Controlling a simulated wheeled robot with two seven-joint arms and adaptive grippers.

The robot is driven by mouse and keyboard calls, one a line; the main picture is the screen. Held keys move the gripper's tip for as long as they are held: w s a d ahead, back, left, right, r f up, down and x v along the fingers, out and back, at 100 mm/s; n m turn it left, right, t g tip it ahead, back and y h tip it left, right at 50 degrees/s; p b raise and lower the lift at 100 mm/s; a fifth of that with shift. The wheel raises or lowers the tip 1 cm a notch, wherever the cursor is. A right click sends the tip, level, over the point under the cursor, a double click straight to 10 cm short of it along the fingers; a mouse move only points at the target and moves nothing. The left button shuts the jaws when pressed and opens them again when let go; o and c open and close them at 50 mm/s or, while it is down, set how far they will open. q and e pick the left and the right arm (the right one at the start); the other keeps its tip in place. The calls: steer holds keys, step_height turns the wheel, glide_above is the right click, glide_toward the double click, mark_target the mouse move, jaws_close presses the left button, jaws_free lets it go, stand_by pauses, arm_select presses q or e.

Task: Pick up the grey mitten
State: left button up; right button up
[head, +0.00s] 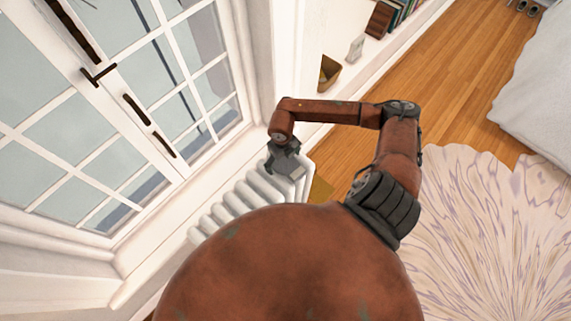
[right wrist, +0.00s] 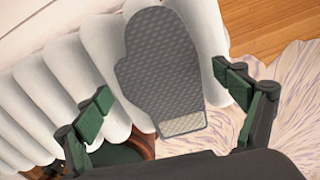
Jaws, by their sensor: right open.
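The grey mitten (right wrist: 160,65) lies on top of the white ribbed radiator (right wrist: 75,80) in the right wrist view. It has a checked weave and a pale cuff (right wrist: 184,124) at its near end. My right gripper (right wrist: 165,85) is open, with its green-padded fingers on either side of the mitten and apart from it. In the head view my right gripper (head: 284,158) is over the radiator's far end, and a small grey patch there (head: 287,168) looks like part of the mitten, mostly hidden by the gripper. My left gripper is not in view.
A white-framed window (head: 130,100) stands left of the radiator. A low white shelf (head: 375,50) holds books, a small frame and a brown basket (head: 329,73). A pale patterned rug (head: 490,240) covers wooden floor (head: 440,85) at the right, near a white-covered bed (head: 540,90).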

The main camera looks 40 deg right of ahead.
steer(key=shift+c, duration=0.5)
steer(key=c, duration=1.1)
steer(key=shift+r, duration=0.15)
steer(key=shift+c, duration=0.2)
